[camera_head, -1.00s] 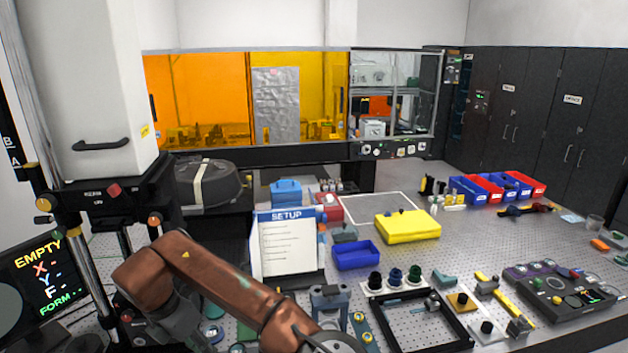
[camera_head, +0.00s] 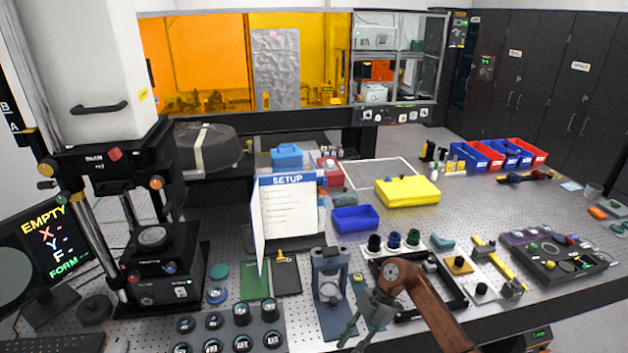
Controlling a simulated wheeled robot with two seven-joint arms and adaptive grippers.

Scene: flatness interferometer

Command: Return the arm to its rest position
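A brown-orange arm of mine (camera_head: 425,300) comes in from the bottom edge, right of centre, and I take it as my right arm. Its grey gripper (camera_head: 358,338) hangs low over the front of the bench, beside the grey upright fixture (camera_head: 330,275). The fingers point down and the tips are near the bottom edge. I see nothing held, but I cannot tell how far apart the fingers are. My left gripper is not in view. The interferometer (camera_head: 155,265) stands at left with a round dark piece (camera_head: 152,237) on its stage.
A monitor (camera_head: 50,235) at far left reads EMPTY. A setup sign (camera_head: 287,215), a blue tray (camera_head: 355,219), a yellow box (camera_head: 407,191) and a black frame (camera_head: 385,272) stand nearby. Several round labelled pieces (camera_head: 241,313) sit at front left. A control panel (camera_head: 555,252) is at right.

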